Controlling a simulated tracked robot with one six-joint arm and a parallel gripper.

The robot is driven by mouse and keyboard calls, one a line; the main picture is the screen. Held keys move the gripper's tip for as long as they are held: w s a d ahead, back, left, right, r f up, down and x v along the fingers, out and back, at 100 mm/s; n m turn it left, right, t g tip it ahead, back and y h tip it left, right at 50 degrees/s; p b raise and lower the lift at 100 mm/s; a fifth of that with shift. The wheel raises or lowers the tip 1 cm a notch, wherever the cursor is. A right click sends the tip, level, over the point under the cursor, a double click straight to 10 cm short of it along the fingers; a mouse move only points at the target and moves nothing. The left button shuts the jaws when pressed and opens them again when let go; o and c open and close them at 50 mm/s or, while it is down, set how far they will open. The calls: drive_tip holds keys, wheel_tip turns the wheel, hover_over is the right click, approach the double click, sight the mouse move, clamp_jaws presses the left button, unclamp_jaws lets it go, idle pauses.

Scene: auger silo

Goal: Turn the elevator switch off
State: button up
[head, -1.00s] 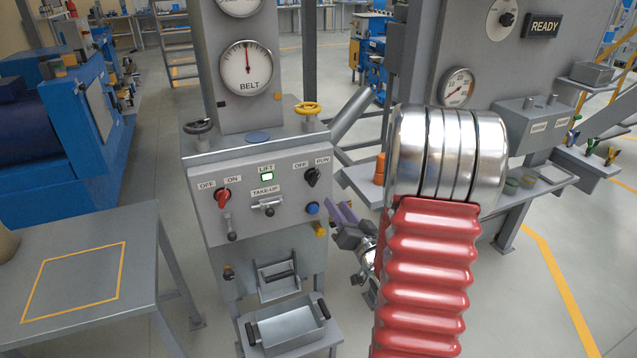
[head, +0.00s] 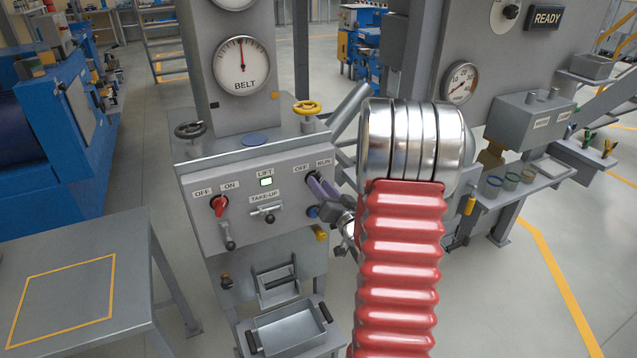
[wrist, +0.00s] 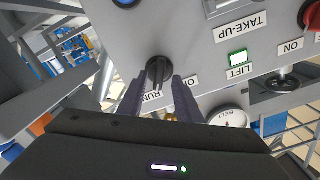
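The grey control panel (head: 245,225) carries a black rotary knob at its right, between OFF and RUN labels; in the wrist view this knob (wrist: 158,70) shows clearly, its pointer appearing to be toward RUN. A red rotary switch (head: 220,205) under OFF and ON labels sits at the panel's left, turned toward ON. The LIFT lamp (head: 266,182) glows green. In the wrist view, upside down, the fingertips (wrist: 160,80) lie on either side of the knob; contact is unclear.
A TAKE-UP latch (head: 266,210) and a blue button (head: 312,212) are near the knob. A yellow handwheel (head: 307,108) and a black handwheel (head: 190,130) stand above the panel. A grey tray (head: 290,330) sits below. A table (head: 130,250) stands at left.

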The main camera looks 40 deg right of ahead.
drive_tip(key=shift+w+d, duration=0.15)
drive_tip(key=shift+w, duration=0.2)
drive_tip(key=shift+s, duration=0.1)
drive_tip(key=shift+c, duration=0.2)
clamp_jaws()
